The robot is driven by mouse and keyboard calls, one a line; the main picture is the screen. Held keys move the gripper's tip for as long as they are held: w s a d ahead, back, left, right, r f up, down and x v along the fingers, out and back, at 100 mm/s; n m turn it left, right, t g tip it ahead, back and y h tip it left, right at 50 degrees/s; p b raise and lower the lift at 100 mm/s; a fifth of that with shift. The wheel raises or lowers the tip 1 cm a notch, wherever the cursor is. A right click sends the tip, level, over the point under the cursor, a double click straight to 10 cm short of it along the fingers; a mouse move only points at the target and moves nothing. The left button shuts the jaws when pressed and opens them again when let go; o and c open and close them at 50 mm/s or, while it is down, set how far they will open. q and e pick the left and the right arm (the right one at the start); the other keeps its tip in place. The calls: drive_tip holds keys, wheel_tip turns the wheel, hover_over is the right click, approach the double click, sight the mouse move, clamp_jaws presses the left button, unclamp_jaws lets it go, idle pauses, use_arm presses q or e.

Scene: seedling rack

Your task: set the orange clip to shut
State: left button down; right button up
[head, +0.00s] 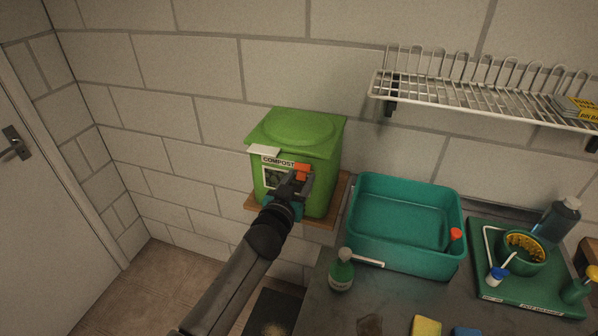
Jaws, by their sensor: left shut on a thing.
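The orange clip (302,170) is on the upper front of the green compost bin (325,178), just below its lid and beside the "COMPOST" label. My left gripper (297,178) is at the clip, its fingers shut on it. The fingers hide part of the clip, and I cannot tell from this view whether the clip is open or shut. The bin's lid (295,130) lies on top of the bin. My right gripper is not in view.
The bin stands on a small wooden shelf (342,192) at the wall. A white wire rack (470,98) is above.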

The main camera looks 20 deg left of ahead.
sight(305, 154)
use_arm(q)
drive_tip(key=shift+w+r+g+p, duration=0.25)
drive_tip(key=shift+r+g+p, duration=0.8)
drive_tip(key=shift+p, duration=1.5)
drive_tip(key=shift+w+r+g+p, duration=0.2)
drive_tip(key=shift+w+g+p, duration=0.15)
drive_tip(key=shift+g+p, duration=0.55)
drive_tip(key=g, duration=0.1)
drive_tip(key=w+r+g, duration=0.1)
drive_tip(key=g, duration=0.1)
drive_tip(key=shift+w+r+g, duration=0.15)
drive_tip(key=shift+w+g, duration=0.1)
drive_tip(key=shift+g, duration=0.1)
drive_tip(key=shift+w+d+r+g, duration=0.1)
drive_tip(key=shift+w+r+g, duration=0.2)
drive_tip(key=shift+g, duration=0.45)
drive_tip(key=shift+w+r+g, duration=0.1)
drive_tip(key=shift+w+g, duration=0.25)
drive_tip(key=shift+g, duration=0.4)
drive_tip(key=c, duration=0.6)
unclamp_jaws()
drive_tip(key=shift+w, duration=0.1)
